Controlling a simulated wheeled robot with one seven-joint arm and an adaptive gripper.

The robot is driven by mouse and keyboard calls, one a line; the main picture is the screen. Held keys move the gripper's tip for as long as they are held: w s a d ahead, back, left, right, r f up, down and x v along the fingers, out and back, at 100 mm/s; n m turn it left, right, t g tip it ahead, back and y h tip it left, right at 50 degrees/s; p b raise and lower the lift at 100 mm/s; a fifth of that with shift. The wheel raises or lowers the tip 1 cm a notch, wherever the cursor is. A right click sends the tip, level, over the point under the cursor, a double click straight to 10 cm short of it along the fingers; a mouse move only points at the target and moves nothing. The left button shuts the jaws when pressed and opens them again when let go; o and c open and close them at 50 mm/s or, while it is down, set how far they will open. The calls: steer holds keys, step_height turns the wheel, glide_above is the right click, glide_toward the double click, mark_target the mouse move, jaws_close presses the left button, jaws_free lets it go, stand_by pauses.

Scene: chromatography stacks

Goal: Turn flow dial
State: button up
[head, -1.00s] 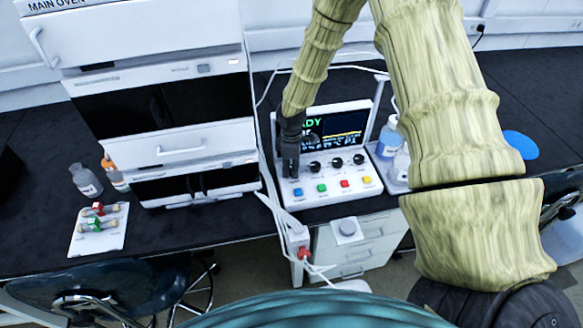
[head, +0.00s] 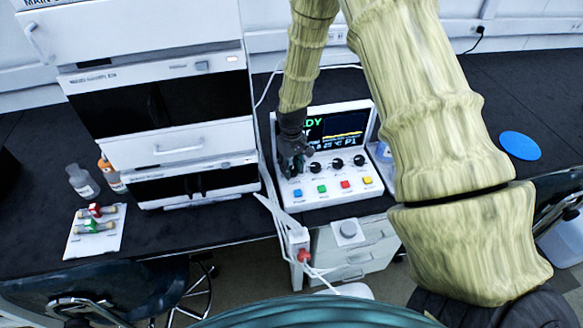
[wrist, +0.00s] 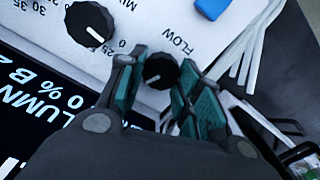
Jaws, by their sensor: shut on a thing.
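The control unit (head: 283,190) has a dark screen (head: 345,128) above a row of black dials and coloured buttons. The flow dial (wrist: 160,70) is a black knurled knob beside the printed word FLOW in the wrist view. My gripper (head: 297,168) is at the left end of the dial row in the head view and hides this dial there. In the wrist view, the teal finger pads of my gripper (wrist: 157,88) are on both sides of the flow dial, shut on it. The dial's pointer mark cannot be made out clearly.
A neighbouring dial (wrist: 90,24) is close by. A blue button (head: 298,193) sits below my gripper. White cables (head: 283,215) run along the unit's left side, by the oven stack (head: 190,145). A bottle (head: 384,152) stands at its right.

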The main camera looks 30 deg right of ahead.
mark_target(292, 168)
steer(key=shift+w+d+m, duration=0.1)
steer(key=shift+m, duration=1.2)
steer(key=o, duration=1)
steer(key=shift+o, duration=0.2)
step_height(292, 168, up, 12)
